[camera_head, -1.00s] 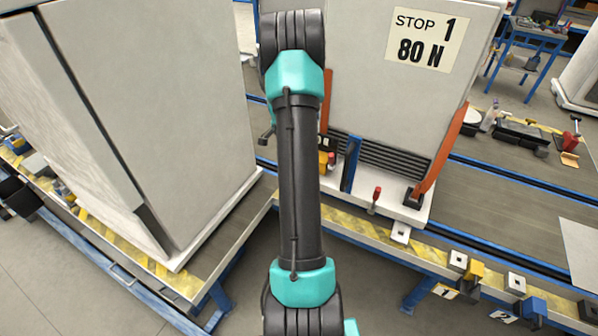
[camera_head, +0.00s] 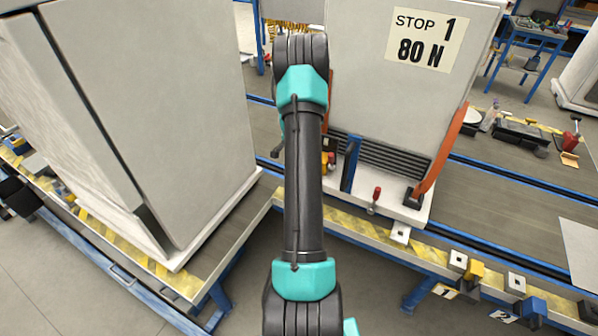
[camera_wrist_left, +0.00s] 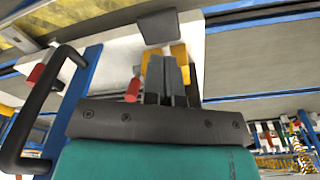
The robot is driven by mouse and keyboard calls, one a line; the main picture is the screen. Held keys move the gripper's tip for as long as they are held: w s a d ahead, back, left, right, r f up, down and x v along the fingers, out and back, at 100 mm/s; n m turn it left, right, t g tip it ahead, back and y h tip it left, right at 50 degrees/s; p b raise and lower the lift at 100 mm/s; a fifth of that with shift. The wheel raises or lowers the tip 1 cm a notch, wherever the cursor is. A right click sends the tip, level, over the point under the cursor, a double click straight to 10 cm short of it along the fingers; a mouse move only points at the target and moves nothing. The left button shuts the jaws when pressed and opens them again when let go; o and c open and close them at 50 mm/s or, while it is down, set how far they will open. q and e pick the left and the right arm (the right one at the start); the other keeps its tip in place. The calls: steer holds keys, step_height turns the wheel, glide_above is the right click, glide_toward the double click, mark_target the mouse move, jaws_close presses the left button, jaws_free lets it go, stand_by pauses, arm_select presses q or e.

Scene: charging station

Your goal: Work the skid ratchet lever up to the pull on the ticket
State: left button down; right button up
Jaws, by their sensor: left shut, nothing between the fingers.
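The ticket (camera_head: 430,42) reads "STOP 1, 80 N" on the tall pale cabinet (camera_head: 385,100). The cabinet stands on a white skid (camera_head: 400,210). A small yellow part with a red knob (camera_head: 332,160) shows low at the cabinet's left, partly behind my left arm; I cannot tell if it is the ratchet lever. My left gripper (camera_wrist_left: 167,72) is shut and empty in the left wrist view, its fingertips in front of a yellow part (camera_wrist_left: 180,60); contact is unclear. A red knob (camera_wrist_left: 132,90) is beside the fingers. The head view hides this gripper behind its arm. My right gripper is not seen.
A blue upright (camera_head: 350,165) and a red-topped peg (camera_head: 375,198) are on the skid. An orange bar (camera_head: 440,155) leans at its right. Another large pale cabinet (camera_head: 130,120) stands at left.

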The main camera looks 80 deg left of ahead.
arm_select(q)
steer(key=shift+w+a+f, duration=0.1)
steer(key=shift+w+f, duration=0.05)
steer(key=shift+f, duration=1.5)
steer(key=shift+w+a+f, duration=0.1)
steer(key=shift+w+f, duration=0.05)
steer(key=shift+f, duration=1.45)
steer(key=shift+f, duration=0.1)
